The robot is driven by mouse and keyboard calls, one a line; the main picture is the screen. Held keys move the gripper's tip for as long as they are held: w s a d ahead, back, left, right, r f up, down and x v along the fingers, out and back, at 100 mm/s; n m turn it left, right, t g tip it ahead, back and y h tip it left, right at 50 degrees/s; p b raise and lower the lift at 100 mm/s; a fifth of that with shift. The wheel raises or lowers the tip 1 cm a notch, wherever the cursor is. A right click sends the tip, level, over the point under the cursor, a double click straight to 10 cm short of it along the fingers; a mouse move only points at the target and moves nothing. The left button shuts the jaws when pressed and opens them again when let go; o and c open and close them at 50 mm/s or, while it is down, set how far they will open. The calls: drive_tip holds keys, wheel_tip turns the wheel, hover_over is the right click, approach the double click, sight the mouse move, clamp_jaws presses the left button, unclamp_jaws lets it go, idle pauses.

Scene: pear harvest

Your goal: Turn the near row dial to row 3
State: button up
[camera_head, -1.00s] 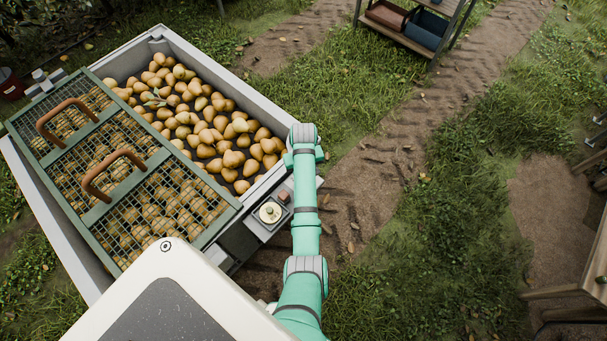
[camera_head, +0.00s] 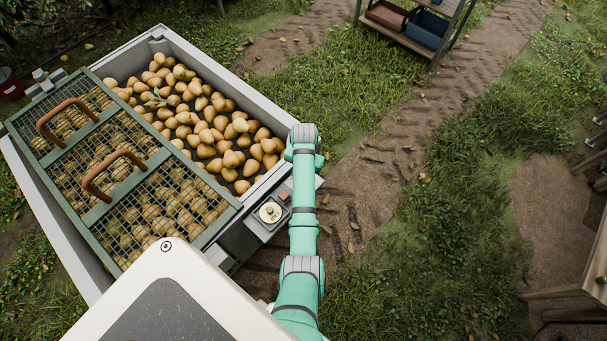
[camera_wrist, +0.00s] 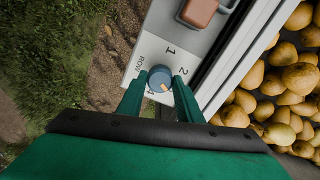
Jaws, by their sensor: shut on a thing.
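The row dial (camera_wrist: 158,77) is a round blue-grey knob with an orange mark on its lower right edge in the wrist view. It sits on a pale panel (camera_wrist: 150,50) printed "ROW", "1" and "2". Another numeral by the near edge of the dial is partly covered. My gripper (camera_wrist: 159,88) is shut on the dial, with one green finger on each side of it. The orange mark points toward the right finger, below the "2". In the head view my gripper and this dial are hidden behind my arm.
A red-brown block (camera_wrist: 199,12) sits on the same panel, also visible in the head view (camera_head: 284,196). Beside it is a round pale dial (camera_head: 270,212). A grey bin (camera_head: 222,72) of pears adjoins the panel, partly covered by a green mesh lid (camera_head: 95,140). Grass lies right.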

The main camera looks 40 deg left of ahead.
drive_tip(key=shift+r, duration=0.1)
idle(0.3)
drive_tip(key=o, duration=1)
drive_tip(key=shift+o, duration=0.2)
drive_tip(key=shift+a, duration=0.1)
wheel_tip(320, 180, up, 11)
drive_tip(key=shift+w, duration=0.1)
